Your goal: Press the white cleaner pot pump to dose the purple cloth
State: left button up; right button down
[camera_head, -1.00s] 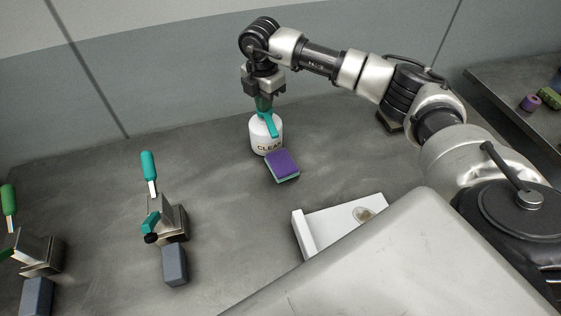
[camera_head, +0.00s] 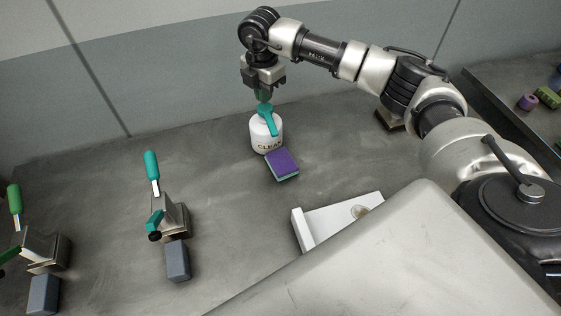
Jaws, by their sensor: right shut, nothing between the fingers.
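The white cleaner pot (camera_head: 265,140), with "CLEAN" lettering, stands upright on the grey table. Its teal pump (camera_head: 267,118) sits on top, with the spout pointing down and forward toward the cloth. The purple cloth (camera_head: 282,161) is a small pad with a green underside, lying just in front of the pot, to the right. My right gripper (camera_head: 264,97) points down directly over the pump head. It is shut and empty; whether the fingertips touch the pump I cannot tell. My left gripper is out of view.
Two toggle clamps stand at the left, one with a teal handle (camera_head: 152,166) and one with a green handle (camera_head: 14,199). Grey blocks (camera_head: 177,262) lie in front of them. A white angled tray (camera_head: 318,226) is at centre right. A second table (camera_head: 515,115) is at far right.

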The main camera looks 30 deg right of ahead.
jog(key=shift+r, duration=0.1)
jog(key=shift+r+p, duration=2.05)
jog(key=shift+r, duration=0.9)
